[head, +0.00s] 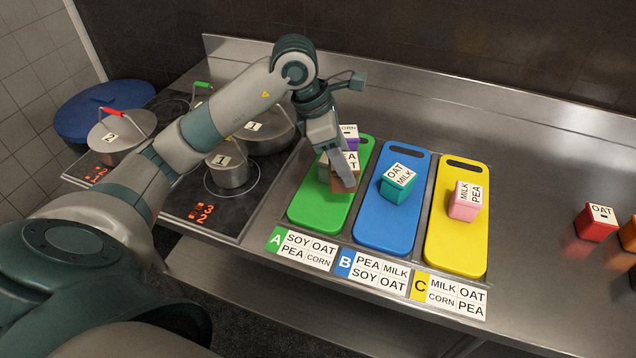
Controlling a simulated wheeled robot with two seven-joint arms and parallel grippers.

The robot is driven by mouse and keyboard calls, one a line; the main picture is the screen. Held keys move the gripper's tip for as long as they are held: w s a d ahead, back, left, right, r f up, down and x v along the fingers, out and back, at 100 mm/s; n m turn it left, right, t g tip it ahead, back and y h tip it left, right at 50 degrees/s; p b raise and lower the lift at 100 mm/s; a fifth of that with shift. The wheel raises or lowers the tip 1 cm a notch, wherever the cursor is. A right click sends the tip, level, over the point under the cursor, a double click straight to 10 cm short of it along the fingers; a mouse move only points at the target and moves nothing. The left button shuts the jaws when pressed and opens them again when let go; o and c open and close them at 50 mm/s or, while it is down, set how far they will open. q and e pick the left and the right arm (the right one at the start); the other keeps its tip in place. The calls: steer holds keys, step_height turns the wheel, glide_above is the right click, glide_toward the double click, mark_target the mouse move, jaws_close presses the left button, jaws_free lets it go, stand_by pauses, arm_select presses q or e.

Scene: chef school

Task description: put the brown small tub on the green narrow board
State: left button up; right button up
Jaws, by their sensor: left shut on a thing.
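The green narrow board (316,212) lies on the steel counter, the leftmost of the three boards. My left gripper (338,172) is above its middle, coming in from the left. It is shut on the brown small tub (340,184), whose white label shows only in part. A finger hides much of the tub. The tub is over the green board, but I cannot tell whether it touches it. A purple tub (350,134) labelled CORN is just behind, at the board's far end, partly hidden. My right gripper is not in view.
A teal tub (395,190) is on the blue board (385,229); a pink tub (463,211) is on the yellow board (452,250). A red tub (594,228) stands at the right. Pots and the hob are left. The green board's near end is free.

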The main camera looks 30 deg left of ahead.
arm_select(q)
steer(key=s+a+f+p, duration=0.1)
steer(key=s+a+f, duration=0.2)
steer(key=a, duration=0.1)
steer(key=shift+s+p, duration=0.3)
steer(key=shift+p, duration=0.05)
steer(key=shift+f, duration=0.1)
steer(key=shift+f+p, duration=0.95)
steer(key=shift+f, duration=1.05)
steer(key=shift+f, duration=0.1)
